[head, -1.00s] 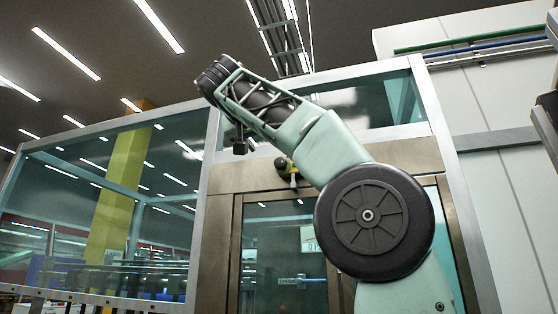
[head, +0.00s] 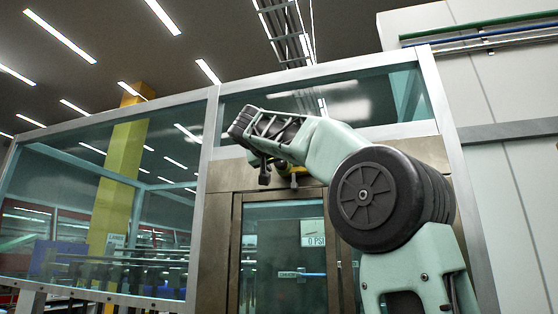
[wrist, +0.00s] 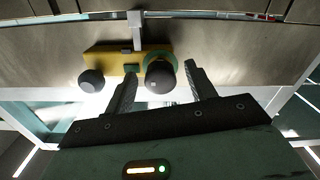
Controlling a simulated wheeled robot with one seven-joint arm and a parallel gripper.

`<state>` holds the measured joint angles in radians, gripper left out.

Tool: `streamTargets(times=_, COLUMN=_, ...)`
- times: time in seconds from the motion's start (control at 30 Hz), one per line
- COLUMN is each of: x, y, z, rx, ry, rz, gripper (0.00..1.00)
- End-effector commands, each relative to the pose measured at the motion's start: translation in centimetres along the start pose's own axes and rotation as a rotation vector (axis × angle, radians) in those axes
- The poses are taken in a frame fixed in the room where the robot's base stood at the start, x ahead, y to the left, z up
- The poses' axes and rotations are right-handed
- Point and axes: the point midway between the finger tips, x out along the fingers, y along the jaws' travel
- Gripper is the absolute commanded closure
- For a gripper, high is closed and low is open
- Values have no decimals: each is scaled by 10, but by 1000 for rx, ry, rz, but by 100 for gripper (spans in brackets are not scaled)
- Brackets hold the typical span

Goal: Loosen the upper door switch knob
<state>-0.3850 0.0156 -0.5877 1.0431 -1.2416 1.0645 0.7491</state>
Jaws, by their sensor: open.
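The yellow door switch (wrist: 112,62) is fixed to the metal door frame in the wrist view. It carries two round dark knobs: one at its left end (wrist: 91,82), and one at its right end (wrist: 160,76). My gripper (wrist: 161,74) is open, with one finger on each side of the right-hand knob. Gaps show beside the knob, and I cannot tell how deep it sits between the fingers. Which knob is the upper one is not clear from this view. In the head view the switch (head: 291,170) is mostly hidden behind my arm.
Below the switch in the head view is a glazed door (head: 285,265) with a white "0 PSI" sign (head: 313,233). Metal-framed glass panels (head: 110,210) stand to the left. A pale wall (head: 500,200) with pipes stands on the right.

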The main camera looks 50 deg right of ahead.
Motion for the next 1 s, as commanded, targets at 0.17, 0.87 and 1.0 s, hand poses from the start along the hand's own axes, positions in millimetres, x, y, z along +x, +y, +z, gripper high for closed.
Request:
streamTargets(times=0.17, x=0, y=0, z=0, rx=-1, ry=0, rz=0, gripper=56)
streamTargets(times=0.87, x=0, y=0, z=1, rx=-154, ry=1, rz=2, gripper=90)
streamTargets(times=1.0, x=0, y=0, z=1, rx=-271, ry=0, rz=2, gripper=90)
